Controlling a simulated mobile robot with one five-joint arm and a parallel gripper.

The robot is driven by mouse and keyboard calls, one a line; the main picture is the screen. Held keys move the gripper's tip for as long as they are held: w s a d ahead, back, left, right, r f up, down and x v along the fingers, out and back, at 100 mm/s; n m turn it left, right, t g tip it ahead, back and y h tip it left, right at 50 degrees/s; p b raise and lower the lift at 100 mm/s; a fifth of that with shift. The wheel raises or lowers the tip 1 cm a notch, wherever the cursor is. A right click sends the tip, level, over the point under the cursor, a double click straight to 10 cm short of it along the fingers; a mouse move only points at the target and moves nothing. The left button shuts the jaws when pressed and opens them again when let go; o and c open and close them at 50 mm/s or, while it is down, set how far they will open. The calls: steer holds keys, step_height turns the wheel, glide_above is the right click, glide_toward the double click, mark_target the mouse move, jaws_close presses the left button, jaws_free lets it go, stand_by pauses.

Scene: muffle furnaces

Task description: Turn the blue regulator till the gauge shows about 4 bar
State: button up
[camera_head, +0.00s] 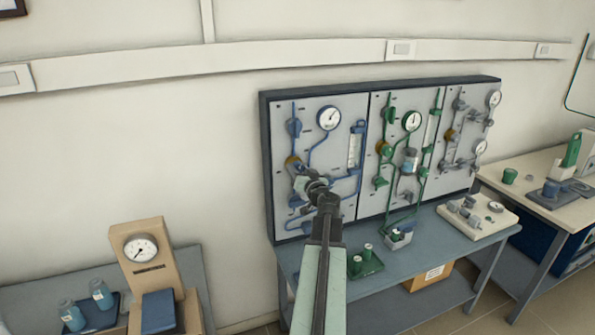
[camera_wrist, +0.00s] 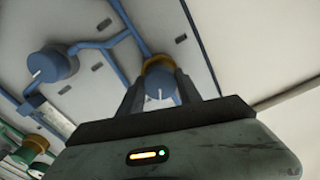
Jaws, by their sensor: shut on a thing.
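The blue regulator, a round blue knob with a white mark and a brass collar (camera_wrist: 158,64), sits between my gripper's two dark fingers in the wrist view. My gripper (camera_wrist: 160,86) is shut on this knob. In the head view my arm reaches up to the left panel, and the regulator's brass part (camera_head: 291,161) shows just above my wrist, which hides part of it. The round white gauge (camera_head: 328,118) is above and right of the regulator. Its dark needle is too small to read in bar.
The left panel (camera_head: 342,206) also carries blue pipes, a flow tube (camera_head: 354,150) and another blue knob, seen in the wrist view (camera_wrist: 52,66). Green fittings (camera_head: 385,148) fill the middle panel. A bench (camera_head: 410,272) with a green tray (camera_head: 366,265) stands below. Bare wall lies left.

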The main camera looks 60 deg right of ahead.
steer(key=o, duration=1.4)
steer(key=shift+c, duration=0.2)
steer(key=v, duration=0.7)
steer(key=shift+s+a, duration=0.2)
steer(key=shift+s, duration=0.15)
